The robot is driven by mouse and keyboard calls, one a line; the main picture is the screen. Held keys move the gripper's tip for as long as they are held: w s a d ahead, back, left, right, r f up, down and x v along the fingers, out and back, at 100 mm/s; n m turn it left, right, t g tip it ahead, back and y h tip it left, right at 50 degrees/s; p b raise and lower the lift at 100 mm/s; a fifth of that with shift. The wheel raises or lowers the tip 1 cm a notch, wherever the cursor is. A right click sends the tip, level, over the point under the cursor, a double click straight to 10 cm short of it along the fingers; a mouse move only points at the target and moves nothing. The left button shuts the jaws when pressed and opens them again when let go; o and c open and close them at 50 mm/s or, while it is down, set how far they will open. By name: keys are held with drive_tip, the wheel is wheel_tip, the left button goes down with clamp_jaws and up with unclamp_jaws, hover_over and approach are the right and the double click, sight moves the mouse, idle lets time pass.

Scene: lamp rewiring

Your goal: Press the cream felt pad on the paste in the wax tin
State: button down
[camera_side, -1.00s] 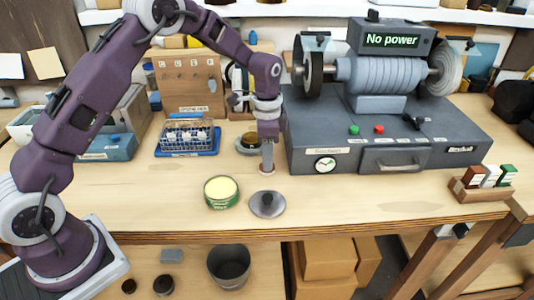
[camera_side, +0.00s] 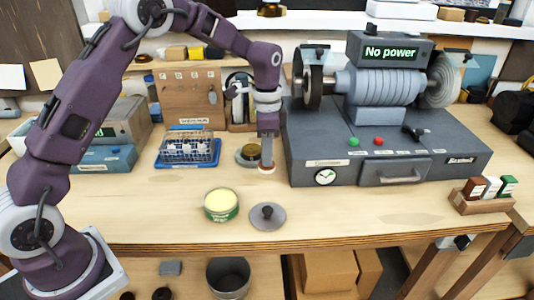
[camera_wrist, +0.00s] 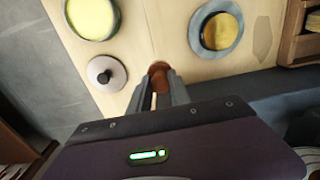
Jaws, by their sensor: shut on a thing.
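The wax tin (camera_side: 221,205) is round and green, stands open on the bench, and shows pale yellow paste inside. It also shows at the top left of the wrist view (camera_wrist: 92,17). My gripper (camera_side: 267,160) points down behind and right of the tin, shut on a small round piece, apparently the felt pad (camera_side: 267,169). Its pale underside rim shows in the side view; in the wrist view its reddish-brown top (camera_wrist: 158,69) sits at my fingertips. The pad is apart from the tin and looks slightly above the bench. Its felt face is mostly hidden.
A grey lid with a black knob (camera_side: 267,216) lies right of the tin. A round dish (camera_side: 243,161) sits close behind my gripper, left of the grey machine (camera_side: 340,172). A blue tray (camera_side: 187,160) stands further left. Bare bench lies between pad and tin.

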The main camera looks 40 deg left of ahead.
drive_tip(key=s+a+r, duration=0.1)
drive_tip(key=s+r, duration=0.1)
drive_tip(key=s, duration=0.5)
drive_tip(key=s+a+r, duration=0.1)
drive_tip(key=s+r, duration=0.1)
drive_tip(key=s, duration=0.5)
drive_tip(key=shift+s+d+f, duration=0.1)
drive_tip(key=shift+f, duration=1.1)
drive_tip(key=shift+s+f, duration=0.1)
drive_tip(key=shift+f, duration=1.05)
drive_tip(key=shift+f, duration=0.55)
wheel_tip(320, 180, up, 7)
